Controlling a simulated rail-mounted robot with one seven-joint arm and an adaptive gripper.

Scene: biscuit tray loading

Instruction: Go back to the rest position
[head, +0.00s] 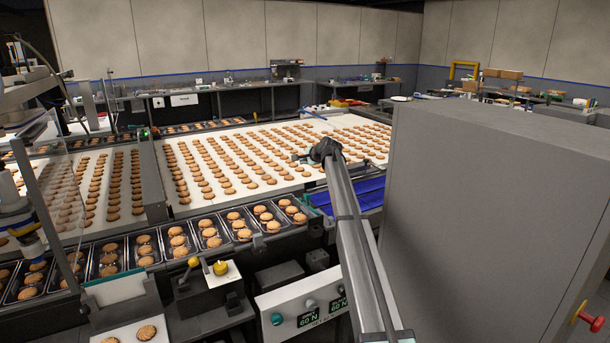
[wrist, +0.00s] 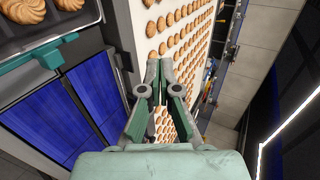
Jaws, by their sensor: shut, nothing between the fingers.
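My gripper (wrist: 160,68) is shut and empty in the wrist view, its two greenish fingers close together over the biscuit belt. Rows of round biscuits (head: 228,190) lie on the belt. A dark tray corner (wrist: 92,10) with biscuits shows at the wrist view's upper left.
A large grey cabinet (head: 490,220) stands close to the right of my arm. Blue panels (head: 368,195) lie beyond the arm. A control box (head: 290,307) with knobs and displays is at the lower middle. A clear guard (head: 60,190) stands at the left.

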